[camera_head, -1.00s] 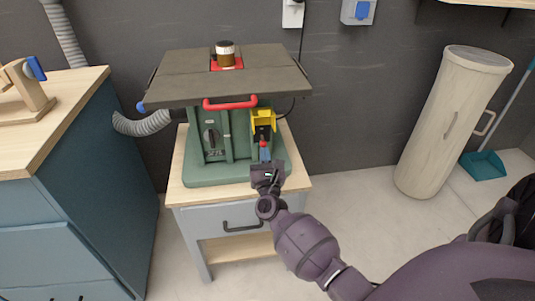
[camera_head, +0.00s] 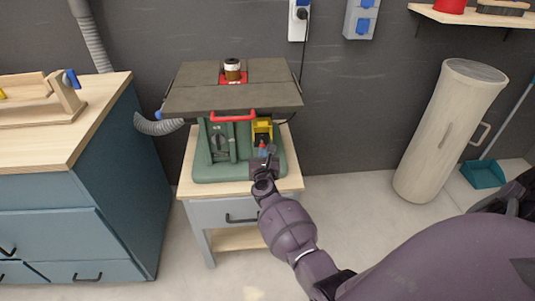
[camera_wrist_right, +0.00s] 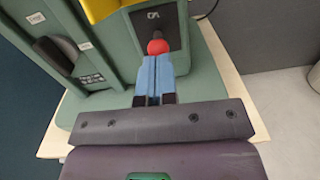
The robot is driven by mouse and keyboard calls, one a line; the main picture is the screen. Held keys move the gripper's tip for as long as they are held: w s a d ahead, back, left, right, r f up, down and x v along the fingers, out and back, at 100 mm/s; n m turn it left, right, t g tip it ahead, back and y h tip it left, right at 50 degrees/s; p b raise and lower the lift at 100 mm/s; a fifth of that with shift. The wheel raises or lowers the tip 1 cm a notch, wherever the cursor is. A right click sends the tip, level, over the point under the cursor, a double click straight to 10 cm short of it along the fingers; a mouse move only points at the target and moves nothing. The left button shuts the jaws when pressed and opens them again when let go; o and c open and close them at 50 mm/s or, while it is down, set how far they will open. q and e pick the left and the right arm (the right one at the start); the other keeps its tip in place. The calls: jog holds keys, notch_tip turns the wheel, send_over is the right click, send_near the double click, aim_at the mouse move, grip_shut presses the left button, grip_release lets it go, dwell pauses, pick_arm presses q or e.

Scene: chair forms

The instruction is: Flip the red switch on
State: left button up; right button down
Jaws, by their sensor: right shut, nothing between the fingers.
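The green machine (camera_head: 225,165) stands on a small wooden-topped cabinet. On its front is a dark switch panel (camera_wrist_right: 148,20) with a yellow cover (camera_head: 262,127) above it. The red switch (camera_wrist_right: 158,46) shows as a round red knob low on the panel, and it is small in the head view (camera_head: 262,144). My right gripper (camera_wrist_right: 157,58) is shut with its blue fingertips together, just below the red knob. The fingertips look very close to the knob; I cannot tell whether they touch it. My left gripper is not in view.
A black dial (camera_wrist_right: 54,55) sits left of the switch. A red handle (camera_head: 233,116) runs below the edge of the machine's dark top (camera_head: 200,95). A blue workbench (camera_head: 125,190) stands to the left. Open floor lies to the right, before a tall beige cylinder (camera_head: 445,135).

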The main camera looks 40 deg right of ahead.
jog(key=shift+r+g+p, duration=0.3)
jog(key=shift+r+p, duration=0.55)
jog(key=shift+r, duration=0.05)
jog(key=shift+r, duration=0.1)
jog(key=shift+a, duration=0.1)
dwell(1.3)
